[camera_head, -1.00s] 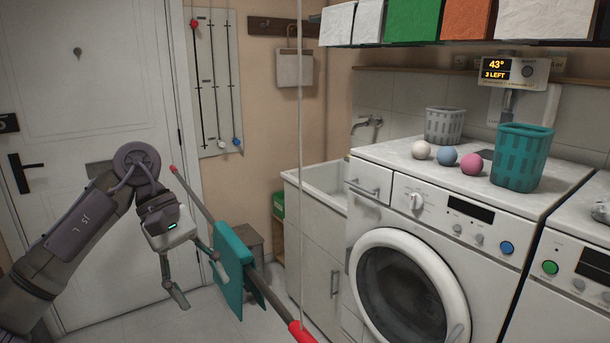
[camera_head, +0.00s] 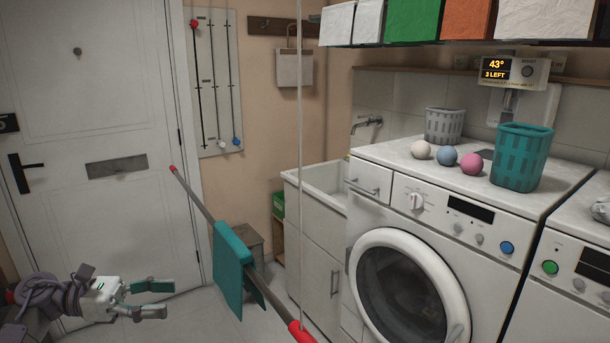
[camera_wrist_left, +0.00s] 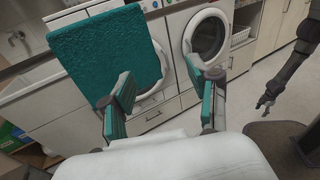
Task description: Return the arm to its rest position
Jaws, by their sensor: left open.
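My left gripper (camera_head: 158,299) is low at the lower left in the head view, in front of the white door. Its two fingers are apart and nothing is between them. In the left wrist view the open fingers (camera_wrist_left: 163,100) show with teal pads. A teal cloth (camera_head: 232,270) hangs over a grey rod (camera_head: 268,290) with red ends, to the right of my left gripper and apart from it. The cloth also shows in the left wrist view (camera_wrist_left: 105,48), beyond the left finger. My right gripper (camera_wrist_left: 264,104) shows small at the right of the left wrist view; its jaw state is unclear.
A washing machine (camera_head: 455,230) stands at the right with a teal basket (camera_head: 521,158), a grey basket (camera_head: 444,126) and three balls on top. A sink (camera_head: 325,182) is beside it. The door (camera_head: 100,215) is behind my left arm. A thin pale cord (camera_head: 300,120) hangs mid-view.

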